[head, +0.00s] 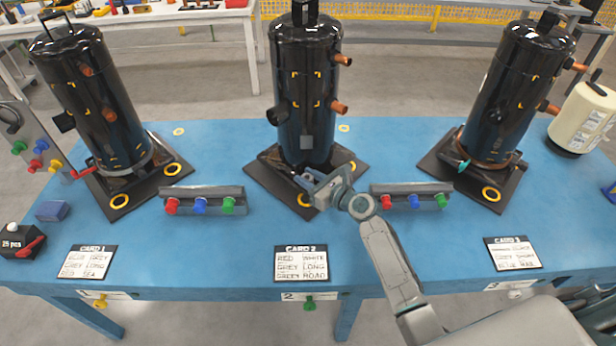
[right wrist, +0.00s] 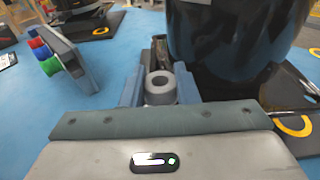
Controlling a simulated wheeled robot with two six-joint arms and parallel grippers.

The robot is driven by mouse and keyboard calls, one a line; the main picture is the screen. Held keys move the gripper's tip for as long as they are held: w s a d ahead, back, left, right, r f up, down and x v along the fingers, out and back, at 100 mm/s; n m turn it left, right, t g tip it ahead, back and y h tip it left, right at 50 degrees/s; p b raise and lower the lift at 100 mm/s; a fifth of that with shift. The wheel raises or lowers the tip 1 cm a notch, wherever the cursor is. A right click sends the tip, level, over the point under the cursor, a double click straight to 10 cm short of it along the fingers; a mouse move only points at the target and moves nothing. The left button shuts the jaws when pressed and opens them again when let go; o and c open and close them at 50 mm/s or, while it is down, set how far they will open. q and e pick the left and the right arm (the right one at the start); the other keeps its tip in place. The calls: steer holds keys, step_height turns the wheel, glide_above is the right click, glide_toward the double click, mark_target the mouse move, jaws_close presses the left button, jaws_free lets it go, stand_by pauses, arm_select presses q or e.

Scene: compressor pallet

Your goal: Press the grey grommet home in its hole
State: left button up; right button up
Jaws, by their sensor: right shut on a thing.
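The middle black compressor (head: 307,95) stands upright on a dark base plate (head: 268,180). My right gripper (head: 312,180) is low over the front right of this plate, close beside the compressor. In the right wrist view its blue-grey fingers are shut on the grey grommet (right wrist: 160,88), a thick ring with its open centre facing up. The hole under the grommet is hidden, and I cannot tell whether the grommet touches the plate. A yellow ring (head: 304,200) marks the plate's front corner. My left gripper is not in view.
Racks with red, blue and green pieces stand left (head: 202,193) and right (head: 411,189) of the middle plate. Compressors stand at left (head: 92,100) and right (head: 515,90). Card 2 (head: 301,264) lies in front.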

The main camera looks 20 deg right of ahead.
arm_select(q)
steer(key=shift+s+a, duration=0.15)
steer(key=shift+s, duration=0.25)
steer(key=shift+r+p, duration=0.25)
steer(key=shift+p, duration=0.05)
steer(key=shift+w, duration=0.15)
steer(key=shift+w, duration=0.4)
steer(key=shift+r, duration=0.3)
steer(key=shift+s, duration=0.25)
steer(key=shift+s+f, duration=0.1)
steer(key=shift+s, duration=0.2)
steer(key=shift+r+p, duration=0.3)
steer(key=shift+p, duration=0.2)
